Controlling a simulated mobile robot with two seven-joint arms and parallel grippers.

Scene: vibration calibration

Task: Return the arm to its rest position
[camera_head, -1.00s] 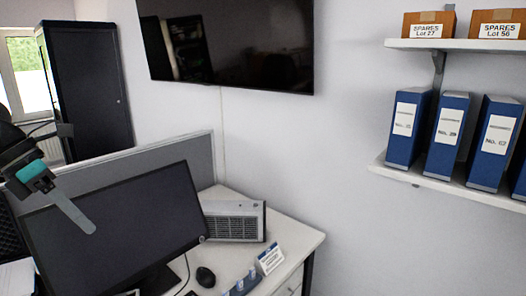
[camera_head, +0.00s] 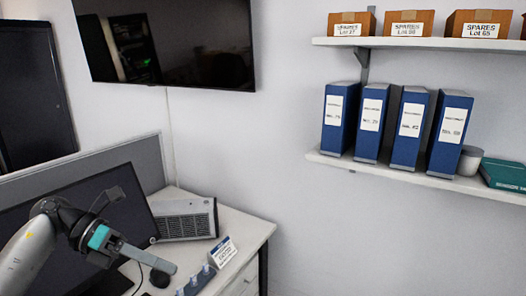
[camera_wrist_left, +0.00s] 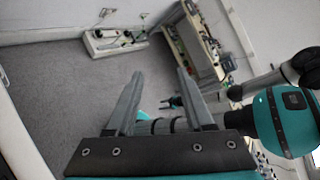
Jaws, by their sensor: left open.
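My left arm comes in at the lower left of the head view. Its gripper (camera_head: 160,264) is in front of the lower part of a dark monitor (camera_head: 75,215), above the desk, and seen nearly side on. In the left wrist view the two fingers of this gripper (camera_wrist_left: 160,75) are apart with nothing held between them. Beyond them is grey floor, well away from the fingertips.
The white desk (camera_head: 245,226) carries a grey vented box (camera_head: 186,219) and a small sign (camera_head: 222,251). Shelves at the right hold blue binders (camera_head: 410,128) and orange boxes (camera_head: 408,22). In the wrist view, a bench (camera_wrist_left: 195,50) stands at the upper right; floor (camera_wrist_left: 60,90) is open at left.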

